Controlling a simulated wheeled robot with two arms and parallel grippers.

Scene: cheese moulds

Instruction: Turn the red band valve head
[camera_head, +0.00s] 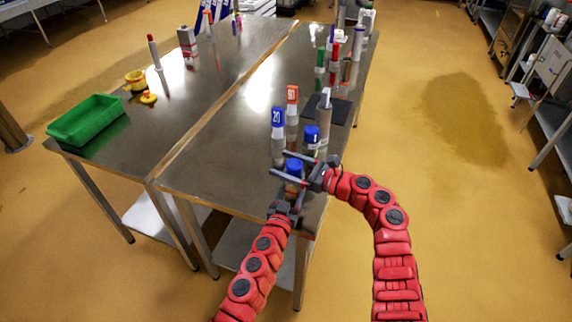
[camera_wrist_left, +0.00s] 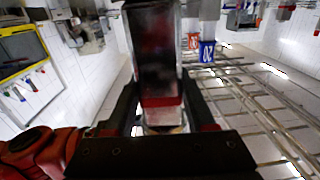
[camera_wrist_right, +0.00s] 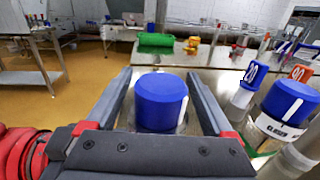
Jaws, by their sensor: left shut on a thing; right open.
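A valve with a blue cap-like head (camera_head: 294,165) stands at the near edge of the steel table. My right gripper (camera_head: 278,162) is open, with its fingers on either side of this blue head. The right wrist view shows the head (camera_wrist_right: 161,100) between the two fingers, with a gap on each side. My left gripper (camera_head: 290,188) is shut on the valve body, below the head. In the left wrist view, which looks upside down, the dark shiny body has a red band (camera_wrist_left: 161,101) and lies between the fingers. The valve's lower part is mostly hidden in the head view.
A second blue-capped valve (camera_head: 311,134) with a white mark stands close behind. Blue 20 (camera_head: 278,116) and orange 90 (camera_head: 292,94) signs stand beyond it. A green tray (camera_head: 87,120) and yellow parts (camera_head: 136,80) lie on the left table, whose middle is clear.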

